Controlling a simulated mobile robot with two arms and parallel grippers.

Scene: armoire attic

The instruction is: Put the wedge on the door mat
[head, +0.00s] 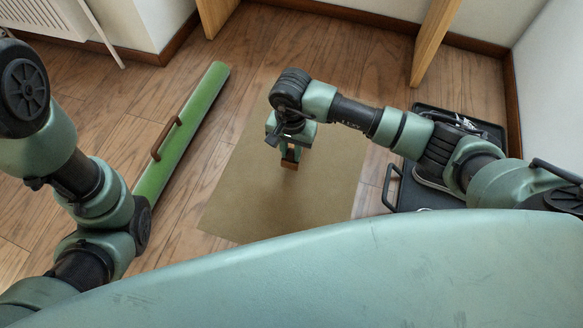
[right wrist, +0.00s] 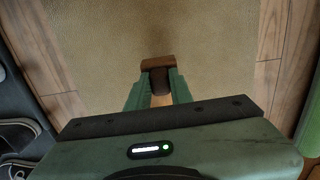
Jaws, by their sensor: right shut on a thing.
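The door mat (head: 245,200) is a plain tan rectangle on the wooden floor; it also fills the middle of the right wrist view (right wrist: 100,50). My right gripper (head: 290,160) points down over the mat and is shut on the brown wedge (head: 289,165). In the right wrist view the wedge (right wrist: 157,62) shows between and beyond the fingertips (right wrist: 158,82). I cannot tell whether the wedge touches the mat or hangs just above it. My left arm shows at the left of the head view, but its gripper is out of sight.
A long green case (head: 187,130) with a brown handle lies left of the mat. A black tray (head: 400,190) with shoes stands right of it, under my right arm. Wooden legs (head: 433,40) stand at the back. Bare floor lies behind the mat.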

